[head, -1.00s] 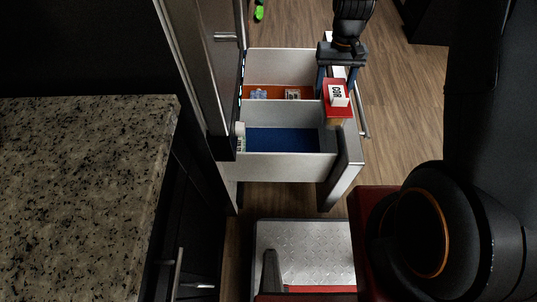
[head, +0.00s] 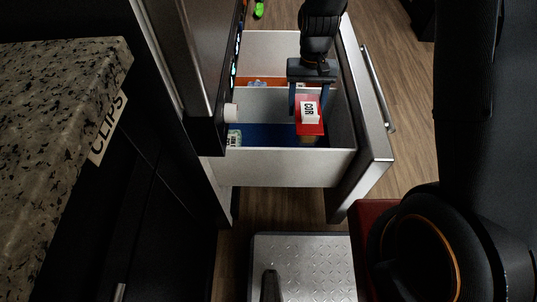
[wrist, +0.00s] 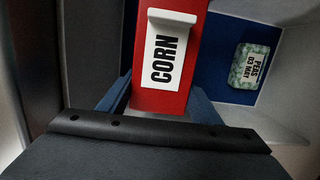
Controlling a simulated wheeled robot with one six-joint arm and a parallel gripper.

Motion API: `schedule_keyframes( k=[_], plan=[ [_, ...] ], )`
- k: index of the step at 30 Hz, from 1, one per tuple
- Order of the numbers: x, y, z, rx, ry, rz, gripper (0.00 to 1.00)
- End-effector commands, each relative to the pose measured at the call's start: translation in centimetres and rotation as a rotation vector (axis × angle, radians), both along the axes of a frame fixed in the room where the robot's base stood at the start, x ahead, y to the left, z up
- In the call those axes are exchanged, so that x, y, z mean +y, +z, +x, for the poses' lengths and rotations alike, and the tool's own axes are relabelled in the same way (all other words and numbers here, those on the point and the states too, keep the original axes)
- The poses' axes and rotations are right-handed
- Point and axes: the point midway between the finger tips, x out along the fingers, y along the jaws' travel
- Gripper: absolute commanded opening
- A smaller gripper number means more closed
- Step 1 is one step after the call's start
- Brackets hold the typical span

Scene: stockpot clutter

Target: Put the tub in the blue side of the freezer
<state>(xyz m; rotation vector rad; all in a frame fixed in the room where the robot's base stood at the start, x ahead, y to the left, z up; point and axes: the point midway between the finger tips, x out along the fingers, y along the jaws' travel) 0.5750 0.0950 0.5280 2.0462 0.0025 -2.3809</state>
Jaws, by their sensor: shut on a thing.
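The freezer drawer (head: 280,168) is pulled out and split by a divider. Its near side has a blue floor (head: 262,134), and its far side has an orange floor. The tub hangs over the right part of the blue side. I cannot tell how far it is above the floor.
Small packs (head: 256,84) lie in the orange side. A freezer door (head: 205,50) stands at the left. A granite counter (head: 50,110) is further left.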

Motion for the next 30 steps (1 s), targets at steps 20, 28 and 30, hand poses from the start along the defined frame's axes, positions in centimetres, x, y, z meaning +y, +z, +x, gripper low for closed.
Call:
schedule_keyframes(
  k=[20,28,30],
  plan=[
    [1.3,-8.4,0.3,0.002,0.001,0.0,0.36],
    [1.3,-10.5,0.3,0.002,0.001,0.0,0.36],
    [1.3,-11.5,0.3,0.0,0.001,0.001,0.36]
  ],
)
